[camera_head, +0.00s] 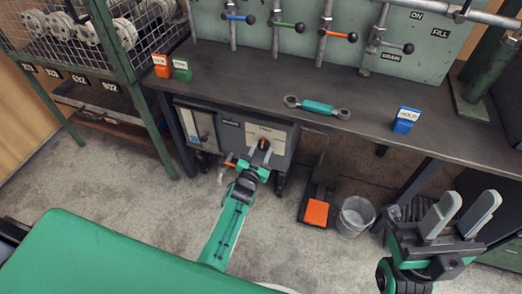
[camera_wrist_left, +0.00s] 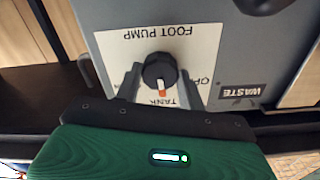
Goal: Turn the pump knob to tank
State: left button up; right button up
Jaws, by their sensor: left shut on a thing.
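The pump knob (camera_wrist_left: 158,69) is dark and round, with an orange and white pointer mark. It sits on a white plate (camera_wrist_left: 117,45) lettered FOOT PUMP, on the grey pump box under the bench. In the left wrist view the mark points down at the word TANK; another word at the right is partly hidden. The knob also shows in the head view (camera_head: 264,144). My left gripper (camera_wrist_left: 159,84) is shut on the knob, one finger on each side. My right gripper (camera_head: 461,214) is open and empty at the lower right, away from the knob.
A WASTE label (camera_wrist_left: 240,91) is beside the plate. An orange foot pedal (camera_head: 316,213) and a bucket (camera_head: 356,215) stand on the floor right of the box. A wire cage rack (camera_head: 70,35) stands left.

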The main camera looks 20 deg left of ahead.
pick_arm(q)
jog(key=shift+m, duration=0.4)
jog(key=o, duration=1)
